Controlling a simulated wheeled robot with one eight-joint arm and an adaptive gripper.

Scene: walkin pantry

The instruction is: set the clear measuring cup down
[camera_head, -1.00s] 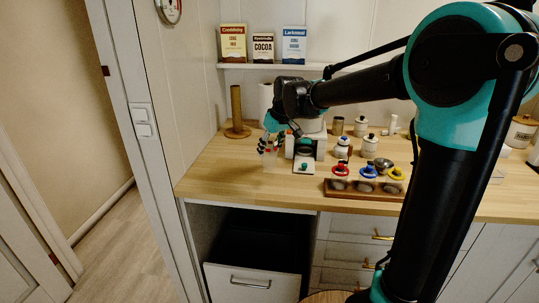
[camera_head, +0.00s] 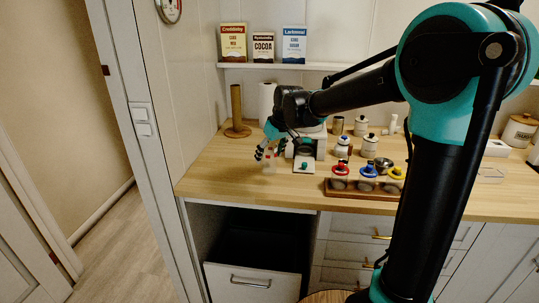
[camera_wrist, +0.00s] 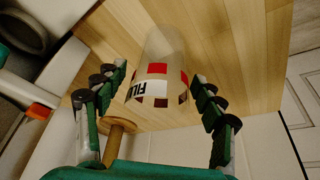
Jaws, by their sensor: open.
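The clear measuring cup (camera_head: 269,166) stands on the wooden counter near its left end. In the wrist view the cup (camera_wrist: 160,60) is a see-through cylinder with red squares and a white label reading "FILL". My gripper (camera_head: 271,153) is open, with one finger on each side of the cup. In the wrist view, narrow gaps show between the fingers of my gripper (camera_wrist: 162,100) and the cup wall. The cup's contact with the counter is hard to make out in the head view.
A white machine with a dark opening (camera_head: 306,148) stands just right of the cup. A wooden upright holder (camera_head: 236,108) is behind it. A wooden rack (camera_head: 360,191) with colour-ringed jars is at the right. The counter's front left is clear.

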